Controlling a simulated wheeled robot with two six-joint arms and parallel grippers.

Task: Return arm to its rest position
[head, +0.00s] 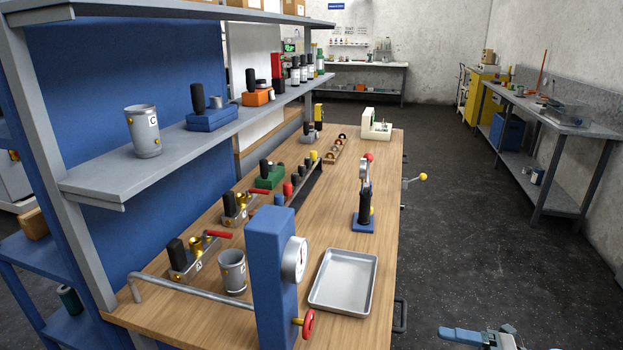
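Part of my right gripper (482,336) shows at the bottom right edge, over the dark floor and apart from the bench. Its blue and grey parts are cut off by the frame, so I cannot tell if it is open or shut. No object shows in the visible part. My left gripper is not in view. A grey metal drum marked C (143,133) stands upright on the grey shelf. Another grey drum (232,272) stands on the wooden bench behind a blue gauge column (271,275).
An empty metal tray (344,281) lies on the bench's (330,210) near right part. A blue-based hand press (364,208) stands behind it. Valve blocks (196,258) line the left. A side handle with a yellow knob (422,177) sticks out right. The floor (470,240) there is clear.

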